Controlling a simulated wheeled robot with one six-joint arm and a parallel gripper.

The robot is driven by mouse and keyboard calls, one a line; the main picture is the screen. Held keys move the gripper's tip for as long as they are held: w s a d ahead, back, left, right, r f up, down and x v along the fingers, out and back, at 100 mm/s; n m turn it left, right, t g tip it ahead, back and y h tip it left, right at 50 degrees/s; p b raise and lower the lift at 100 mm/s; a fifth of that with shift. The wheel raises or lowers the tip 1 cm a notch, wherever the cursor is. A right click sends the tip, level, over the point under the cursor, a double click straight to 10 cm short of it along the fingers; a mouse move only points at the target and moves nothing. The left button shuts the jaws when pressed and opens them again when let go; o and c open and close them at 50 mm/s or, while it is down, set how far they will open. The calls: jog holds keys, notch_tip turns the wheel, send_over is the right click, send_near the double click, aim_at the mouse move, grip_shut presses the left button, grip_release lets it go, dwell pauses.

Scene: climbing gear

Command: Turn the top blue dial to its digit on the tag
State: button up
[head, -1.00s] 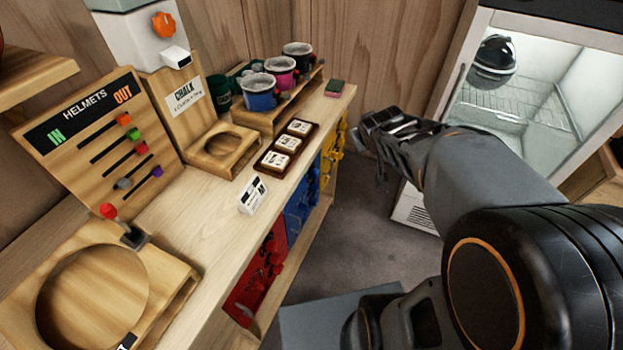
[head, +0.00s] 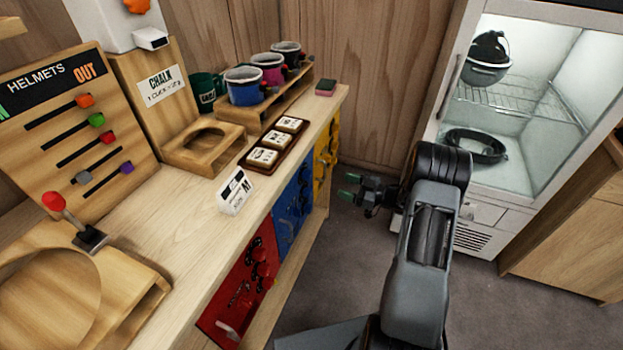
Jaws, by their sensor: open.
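The blue panel (head: 284,234) is set in the front of the wooden counter, between a red and a yellow panel. It carries small blue dials, seen at a steep angle; the top blue dial (head: 304,181) is near its upper edge. Its setting is too small to read. A white tent card (head: 236,192) stands on the counter edge above; I cannot tell whether it is the tag, and its print is not readable. My gripper (head: 350,188) is open and empty, with green fingertips pointing left toward the panels. It is apart from the blue panel, to its right.
The red panel (head: 238,296) and yellow panel (head: 327,152) flank the blue one. A dark tray (head: 251,162) with three white blocks sits on the counter. A glass-fronted cabinet (head: 462,190) stands at the right.

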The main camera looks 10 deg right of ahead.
aim_at(311, 177)
jog(key=x, duration=1.2)
jog(key=shift+w+a, duration=0.2)
jog(key=shift+a, duration=0.1)
jog(key=shift+c, duration=0.3)
jog(key=c, duration=0.9)
jog(key=shift+o, duration=0.2)
jog(key=shift+f+n+b, duration=0.15)
jog(key=shift+n+b, duration=0.15)
